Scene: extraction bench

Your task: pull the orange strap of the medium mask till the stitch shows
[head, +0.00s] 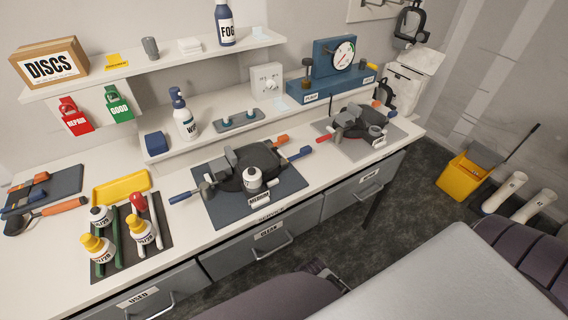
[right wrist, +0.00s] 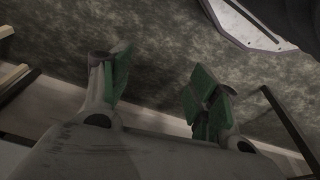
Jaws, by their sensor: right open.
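The medium mask (head: 236,180), dark with a grey and white front, lies on a dark mat (head: 212,212) in the middle of the bench. Its label (head: 260,199) reads MEDIUM. The orange strap end (head: 279,141) sticks out at the mask's back right, just behind a blue strap end (head: 299,153). Another blue end (head: 180,198) points left. I cannot make out any stitch. My right gripper (right wrist: 161,86) shows only in the right wrist view, open and empty with green finger pads, away from the mask. My left gripper is not in view.
A second mask (head: 350,122) lies on a grey mat to the right. A blue gauge unit (head: 333,57) and wipes bottle (head: 183,118) stand behind. A tray of bottles (head: 104,268) and a yellow tray (head: 121,186) are at left. Drawers (head: 280,240) run below the bench's front edge.

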